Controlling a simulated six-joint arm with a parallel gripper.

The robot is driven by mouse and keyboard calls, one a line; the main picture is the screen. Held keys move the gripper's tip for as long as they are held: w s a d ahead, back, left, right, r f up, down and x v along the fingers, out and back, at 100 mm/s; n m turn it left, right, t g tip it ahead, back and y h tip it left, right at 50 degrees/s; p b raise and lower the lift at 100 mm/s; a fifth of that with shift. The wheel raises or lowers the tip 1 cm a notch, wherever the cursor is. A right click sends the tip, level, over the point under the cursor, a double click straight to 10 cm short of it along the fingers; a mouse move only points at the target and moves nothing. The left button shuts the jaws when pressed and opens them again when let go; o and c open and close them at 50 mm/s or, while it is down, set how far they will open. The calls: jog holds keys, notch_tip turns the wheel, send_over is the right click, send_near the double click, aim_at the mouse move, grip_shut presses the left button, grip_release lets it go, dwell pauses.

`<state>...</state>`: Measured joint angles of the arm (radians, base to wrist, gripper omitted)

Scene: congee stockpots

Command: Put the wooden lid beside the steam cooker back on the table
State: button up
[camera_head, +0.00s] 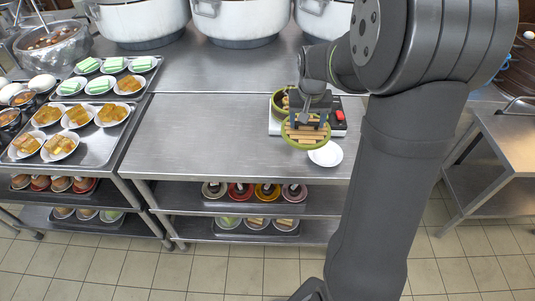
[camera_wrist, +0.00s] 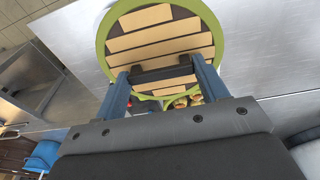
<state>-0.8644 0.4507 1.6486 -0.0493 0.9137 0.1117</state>
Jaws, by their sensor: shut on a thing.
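The wooden lid (camera_head: 305,139), round with a green rim and pale slats, is held in front of the steam cooker. In the wrist view the lid (camera_wrist: 160,42) fills the top middle, with a dark bar handle between my fingers. My gripper (camera_head: 309,119) is shut on that handle, and it also shows in the wrist view (camera_wrist: 163,76). The steam cooker (camera_head: 339,129) has a white base, a red knob and a green-rimmed basket (camera_head: 276,105), partly hidden by my gripper. Brown food shows in the basket in the wrist view. The steel table (camera_head: 205,140) lies below.
Large white pots (camera_head: 236,22) stand behind. A tray (camera_head: 83,142) of food plates is at the left. The table left of the cooker is clear.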

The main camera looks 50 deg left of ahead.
jog(key=shift+s+d+f, duration=0.25)
jog(key=shift+s, duration=0.2)
jog(key=shift+s+d+f, duration=0.2)
jog(key=shift+s, duration=0.25)
jog(key=shift+s+a+f, duration=0.95)
jog(key=shift+a+f, duration=0.7)
jog(key=shift+f, duration=0.2)
jog(key=shift+s+a+f, duration=0.9)
jog(key=shift+a+f, duration=0.8)
jog(key=shift+f, duration=0.15)
jog(key=shift+s+a+f, duration=0.95)
jog(key=shift+a+f, duration=0.7)
jog(key=shift+f, duration=0.2)
jog(key=shift+f, duration=0.15)
jog(key=o, duration=1.1)
jog(key=shift+c, duration=0.2)
notch_tip(320, 180, up, 12)
jog(key=s, duration=0.1)
jog(key=shift+s+d, duration=0.2)
jog(key=shift+d, duration=0.25)
